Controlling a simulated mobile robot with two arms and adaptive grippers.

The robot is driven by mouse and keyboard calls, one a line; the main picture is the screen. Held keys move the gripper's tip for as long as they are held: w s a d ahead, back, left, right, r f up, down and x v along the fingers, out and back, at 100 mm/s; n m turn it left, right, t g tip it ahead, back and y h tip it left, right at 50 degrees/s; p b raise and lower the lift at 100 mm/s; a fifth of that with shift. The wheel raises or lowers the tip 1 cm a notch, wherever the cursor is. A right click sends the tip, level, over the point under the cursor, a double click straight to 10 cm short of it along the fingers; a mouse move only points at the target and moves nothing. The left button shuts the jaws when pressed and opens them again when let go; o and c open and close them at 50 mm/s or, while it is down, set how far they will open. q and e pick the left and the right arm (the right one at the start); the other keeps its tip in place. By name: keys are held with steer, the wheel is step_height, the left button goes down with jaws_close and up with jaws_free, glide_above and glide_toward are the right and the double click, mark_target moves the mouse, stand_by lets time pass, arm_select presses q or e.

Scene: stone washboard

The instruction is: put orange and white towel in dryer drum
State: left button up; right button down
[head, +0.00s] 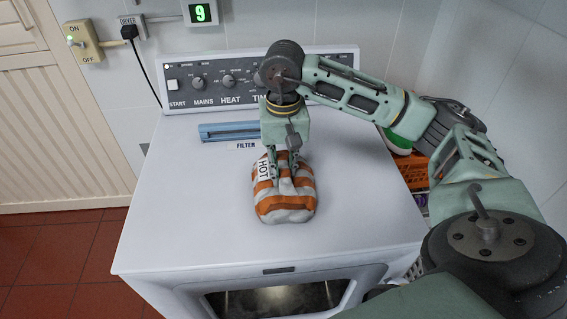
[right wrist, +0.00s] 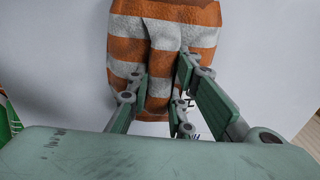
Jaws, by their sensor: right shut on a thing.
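The orange and white striped towel (head: 285,203) is a folded bundle over the white dryer top, in the middle of the head view. My right gripper (head: 280,178) comes down from behind it and is shut on the towel's far part. The right wrist view also shows the towel (right wrist: 128,48) pinched between the fingers of the right gripper (right wrist: 162,92). I cannot tell whether the towel still touches the dryer top. The dryer drum (head: 275,300) shows only in part through the front opening at the bottom edge, lit inside. My left gripper is not in view.
The dryer top (head: 190,220) is mostly clear. A control panel (head: 200,83) with knobs and a blue filter slot (head: 228,131) lie at its back. An orange basket (head: 412,172) stands to the right. A wall switch (head: 84,42) and plug are at the left.

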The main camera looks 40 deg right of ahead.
steer(key=shift+f, duration=0.1)
steer(key=c, duration=1.6)
jaws_free()
steer(key=shift+o, duration=0.2)
